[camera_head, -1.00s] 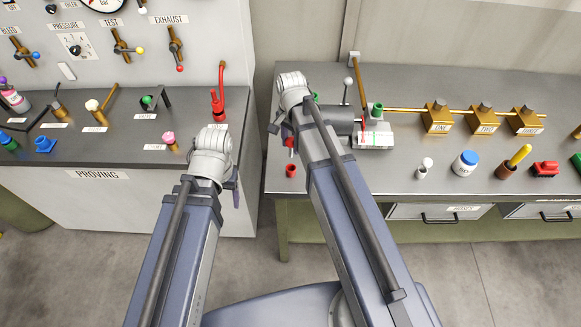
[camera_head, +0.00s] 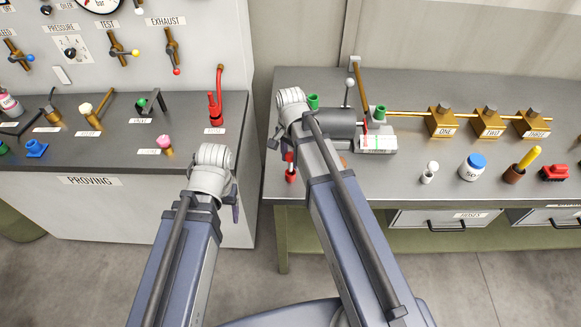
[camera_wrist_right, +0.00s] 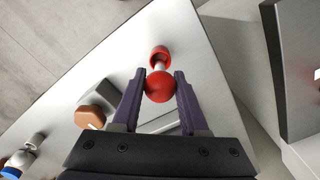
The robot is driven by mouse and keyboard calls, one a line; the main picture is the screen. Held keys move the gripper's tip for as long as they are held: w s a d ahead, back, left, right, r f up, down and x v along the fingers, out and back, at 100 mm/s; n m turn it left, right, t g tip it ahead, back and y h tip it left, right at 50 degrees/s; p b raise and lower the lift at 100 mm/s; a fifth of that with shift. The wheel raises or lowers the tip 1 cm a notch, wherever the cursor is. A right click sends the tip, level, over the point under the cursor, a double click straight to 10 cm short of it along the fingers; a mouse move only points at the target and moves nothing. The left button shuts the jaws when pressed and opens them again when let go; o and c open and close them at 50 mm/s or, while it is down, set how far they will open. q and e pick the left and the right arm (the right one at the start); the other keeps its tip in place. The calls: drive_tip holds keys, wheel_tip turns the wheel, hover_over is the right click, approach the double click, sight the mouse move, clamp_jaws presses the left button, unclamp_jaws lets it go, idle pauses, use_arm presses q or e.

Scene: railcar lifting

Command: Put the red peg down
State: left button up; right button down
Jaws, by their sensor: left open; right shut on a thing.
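The red peg (camera_wrist_right: 160,88) has a round red head and a pale stem. My right gripper (camera_wrist_right: 160,84) is shut on its head in the right wrist view. The stem's far end meets a small red cup (camera_wrist_right: 160,55); I cannot tell how deep it sits. In the head view the peg (camera_head: 290,158) stands roughly upright over the red cup (camera_head: 291,177), by the bench's front left corner. My right gripper (camera_head: 276,138) is mostly hidden by its wrist there. My left gripper (camera_head: 236,205) is open, largely hidden by its wrist, in front of the proving bench.
A grey cylinder (camera_head: 335,122) and a white-labelled block (camera_head: 378,144) stand just right of my right wrist. A brown-orange piece (camera_wrist_right: 89,117) lies near the peg. A white pot (camera_head: 429,173) and a blue-lidded jar (camera_head: 472,167) stand farther right. A gap separates the benches.

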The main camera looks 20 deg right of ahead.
sight(291, 170)
drive_tip(key=shift+f+b, duration=1.5)
drive_tip(key=shift+f, duration=0.25)
drive_tip(key=shift+f, duration=0.1)
drive_tip(key=shift+c, duration=2.2)
unclamp_jaws()
